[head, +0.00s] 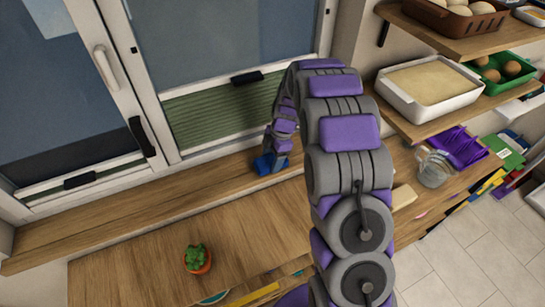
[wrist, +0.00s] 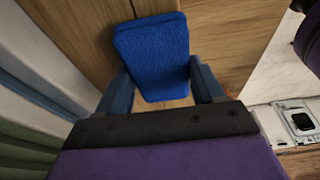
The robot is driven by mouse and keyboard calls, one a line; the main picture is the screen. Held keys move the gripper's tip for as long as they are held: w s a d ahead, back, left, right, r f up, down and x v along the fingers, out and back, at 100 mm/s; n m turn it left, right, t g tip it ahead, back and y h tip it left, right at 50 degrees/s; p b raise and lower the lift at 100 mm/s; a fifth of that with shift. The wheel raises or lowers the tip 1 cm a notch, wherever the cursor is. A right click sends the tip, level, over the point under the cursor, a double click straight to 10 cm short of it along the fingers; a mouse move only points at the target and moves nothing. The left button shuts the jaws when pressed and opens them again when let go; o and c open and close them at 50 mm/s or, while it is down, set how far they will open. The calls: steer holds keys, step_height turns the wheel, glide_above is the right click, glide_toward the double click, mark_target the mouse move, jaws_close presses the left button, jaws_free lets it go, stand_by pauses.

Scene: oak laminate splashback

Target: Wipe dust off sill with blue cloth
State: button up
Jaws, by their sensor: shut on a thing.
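The wooden sill (head: 130,207) runs below the window in the head view. My gripper (head: 270,163) is at the sill's right part, close to the window frame. The blue cloth (head: 262,166) is at its tip, low over or on the sill; I cannot tell if it touches. In the wrist view my gripper (wrist: 162,88) has its two fingers on either side of the blue cloth (wrist: 152,45), which looks like a thick folded pad. My arm hides part of the sill's right end. I cannot make out any dust.
At right are a glass jug (head: 433,168), a purple rack (head: 458,145) and shelves with a white tray (head: 428,86). The sill's left is clear.

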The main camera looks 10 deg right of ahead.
steer(key=shift+d+f, duration=0.3)
steer(key=shift+d, duration=0.4)
steer(key=shift+f, duration=0.2)
